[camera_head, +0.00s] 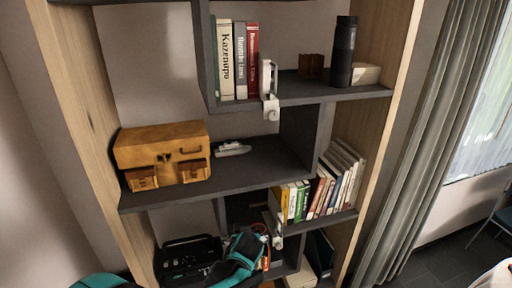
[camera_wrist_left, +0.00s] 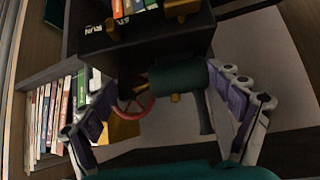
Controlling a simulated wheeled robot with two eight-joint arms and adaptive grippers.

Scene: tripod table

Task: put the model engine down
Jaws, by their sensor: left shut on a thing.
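The model engine shows in the left wrist view as a dark green cylinder (camera_wrist_left: 178,76) with a red spoked wheel beside it. My left gripper (camera_wrist_left: 163,90) has its purple-padded fingers on either side of the engine and is shut on it. In the head view my teal left arm reaches in at the bottom, to the lower part of the shelf unit (camera_head: 240,158). There the engine is mostly hidden by the arm, with only small red parts showing. I cannot tell whether its base touches a shelf board. My right gripper is not in view.
A wooden box (camera_head: 161,146) and a small white model (camera_head: 231,149) stand on the middle shelf. Books (camera_head: 325,186) with a white bookend stand right of the arm. A black case (camera_head: 188,258) lies to its left. More books (camera_head: 239,60) and a black flask (camera_head: 343,52) stand higher.

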